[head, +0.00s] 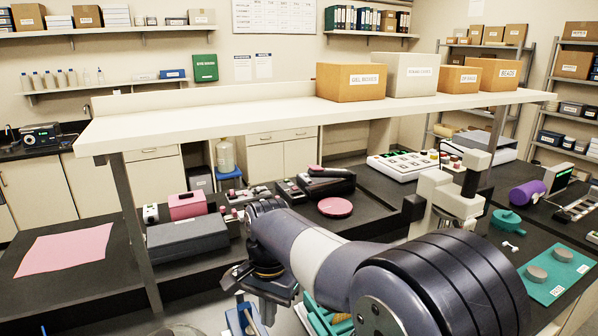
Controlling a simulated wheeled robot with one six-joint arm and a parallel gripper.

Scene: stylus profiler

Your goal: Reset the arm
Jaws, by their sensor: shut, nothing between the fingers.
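My arm reaches from the lower right toward the middle of the head view and bends down at its far end. My gripper (262,290) hangs there, low in the picture, above the gap in front of the dark bench. It is shut with nothing held. Its fingertips are small and partly hard to make out against the things below. A white and dark instrument with an upright column (452,195) stands on the bench to the right of my arm; my arm hides its lower part.
A white raised shelf (200,125) carrying several boxes spans the bench. A grey case (187,246), a pink sheet (65,250) and a pink disc (335,207) lie on the bench. A teal mat (553,273) is at right. A green tray (318,318) lies below my arm.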

